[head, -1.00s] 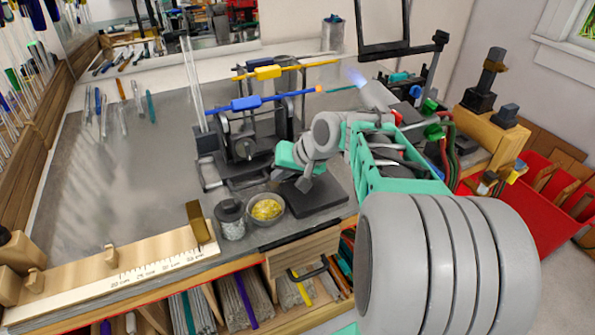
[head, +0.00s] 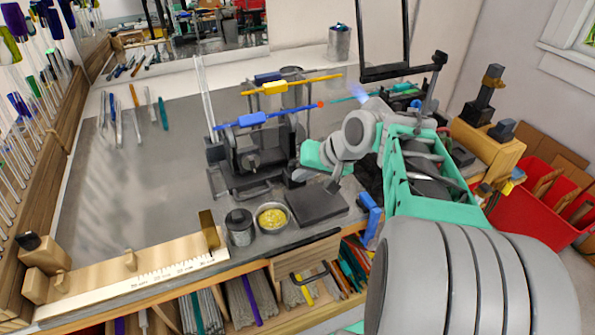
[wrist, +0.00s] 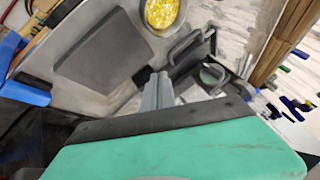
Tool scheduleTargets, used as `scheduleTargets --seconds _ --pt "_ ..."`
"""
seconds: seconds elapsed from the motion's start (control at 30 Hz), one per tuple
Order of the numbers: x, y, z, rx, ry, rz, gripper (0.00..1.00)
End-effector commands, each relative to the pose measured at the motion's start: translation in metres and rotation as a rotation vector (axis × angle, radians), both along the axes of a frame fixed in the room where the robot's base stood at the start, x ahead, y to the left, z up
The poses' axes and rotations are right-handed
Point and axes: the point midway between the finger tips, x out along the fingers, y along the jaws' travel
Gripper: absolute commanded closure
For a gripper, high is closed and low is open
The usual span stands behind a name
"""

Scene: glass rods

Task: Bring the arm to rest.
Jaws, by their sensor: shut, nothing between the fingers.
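My gripper (head: 300,176) hangs at the end of my teal and grey arm, beside the front right of the black rod stand in the head view. In the wrist view its grey fingers (wrist: 157,92) are together with nothing between them. The dark square pad (head: 318,205) lies below and in front of it; it also shows in the wrist view (wrist: 105,60). The stand (head: 252,158) carries a blue rod with an orange-glowing end (head: 320,104) and a yellow rod (head: 330,78). The fingertips are partly hidden in the head view.
A wooden ruler jig (head: 150,270) lies along the front edge. The grey bench at left (head: 120,180) is mostly clear.

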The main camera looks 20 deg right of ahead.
Motion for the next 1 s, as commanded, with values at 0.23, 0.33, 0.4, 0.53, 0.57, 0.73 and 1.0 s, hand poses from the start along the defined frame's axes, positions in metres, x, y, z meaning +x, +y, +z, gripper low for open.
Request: scheduleTargets --seconds 0.23,0.33,0.4,0.53,0.57,0.73,1.0 --pt "-0.001 -0.001 0.000 0.001 0.000 -0.001 1.00" --pt "-0.001 -0.001 0.000 0.000 0.001 -0.001 1.00" --pt "-0.001 0.000 0.000 -0.002 0.000 0.000 1.00" --pt "-0.016 0.027 -0.003 -0.095 0.033 0.054 1.00" --pt "-0.024 0.037 -0.005 -0.131 0.046 0.075 1.00" --pt "-0.084 0.074 -0.017 -0.335 0.113 0.179 1.00" --pt "-0.125 0.078 -0.027 -0.434 0.155 0.220 1.00"
